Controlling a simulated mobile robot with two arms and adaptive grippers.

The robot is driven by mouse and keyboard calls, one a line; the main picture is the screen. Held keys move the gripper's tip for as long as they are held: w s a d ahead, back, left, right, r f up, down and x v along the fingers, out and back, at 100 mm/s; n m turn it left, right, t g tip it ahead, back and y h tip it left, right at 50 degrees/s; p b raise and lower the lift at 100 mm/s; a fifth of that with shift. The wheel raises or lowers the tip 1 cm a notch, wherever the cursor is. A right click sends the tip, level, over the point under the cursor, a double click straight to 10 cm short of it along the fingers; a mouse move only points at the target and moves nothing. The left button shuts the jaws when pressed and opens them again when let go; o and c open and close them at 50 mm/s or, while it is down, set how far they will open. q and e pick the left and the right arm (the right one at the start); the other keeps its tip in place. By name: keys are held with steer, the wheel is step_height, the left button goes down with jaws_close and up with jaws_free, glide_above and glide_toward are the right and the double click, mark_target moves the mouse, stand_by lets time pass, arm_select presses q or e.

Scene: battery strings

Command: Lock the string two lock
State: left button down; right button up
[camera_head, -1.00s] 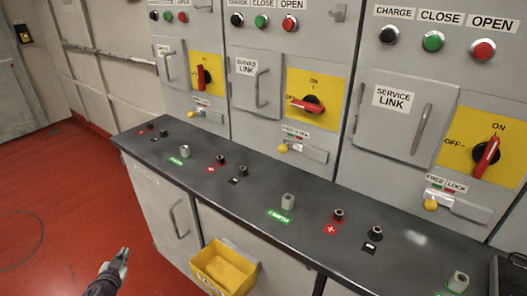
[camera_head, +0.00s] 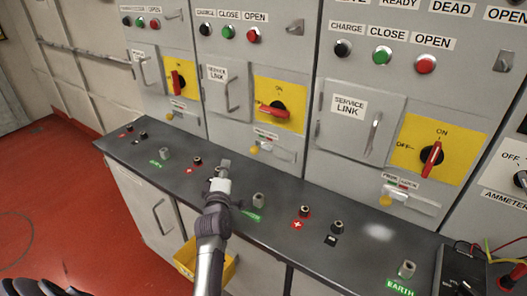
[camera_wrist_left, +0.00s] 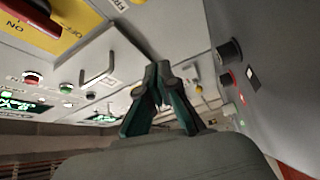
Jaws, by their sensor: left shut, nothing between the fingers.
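The middle panel, which I take as string two, has a small lock with a yellow knob (camera_head: 254,149) at the left end of its plate, under a free/lock label (camera_head: 266,136). The red rotary handle (camera_head: 274,109) above lies near horizontal. My left gripper (camera_head: 223,164) is shut and empty over the counter, lower left of this knob in the head view and apart from it. In the left wrist view, the shut fingertips (camera_wrist_left: 163,70) point toward the panels, with a yellow knob (camera_wrist_left: 199,89) to their right; which panel it belongs to is unclear. My right gripper is not visible.
The dark counter (camera_head: 285,196) carries several upright terminals, including a grey earth post (camera_head: 258,200) near my arm. A yellow bin (camera_head: 186,258) hangs on the counter front. Other locks show on the left (camera_head: 170,115) and right (camera_head: 385,201) panels. A meter (camera_head: 460,270) with cables stands at right.

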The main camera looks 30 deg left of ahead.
mark_target(256, 149)
arm_select(q)
steer(key=shift+w+d+h, duration=0.3)
steer(key=shift+w+d, duration=0.05)
steer(key=shift+d, duration=0.4)
steer(key=shift+w+a, duration=0.1)
steer(key=shift+a, duration=0.05)
steer(key=shift+w+a+b, duration=0.1)
steer(key=shift+w+b, duration=0.15)
steer(key=shift+b, duration=0.05)
steer(key=b+x, duration=0.2)
steer(key=x, duration=0.1)
steer(key=b+x, duration=0.2)
steer(key=x, duration=0.1)
steer(key=b+x, duration=0.1)
steer(key=x, duration=0.2)
steer(key=shift+w+f+b, duration=0.2)
steer(key=shift+w+b, duration=0.15)
steer(key=shift+b, duration=0.05)
steer(key=d, duration=0.2)
steer(key=shift+d+f, duration=0.15)
steer(key=shift+d, duration=0.8)
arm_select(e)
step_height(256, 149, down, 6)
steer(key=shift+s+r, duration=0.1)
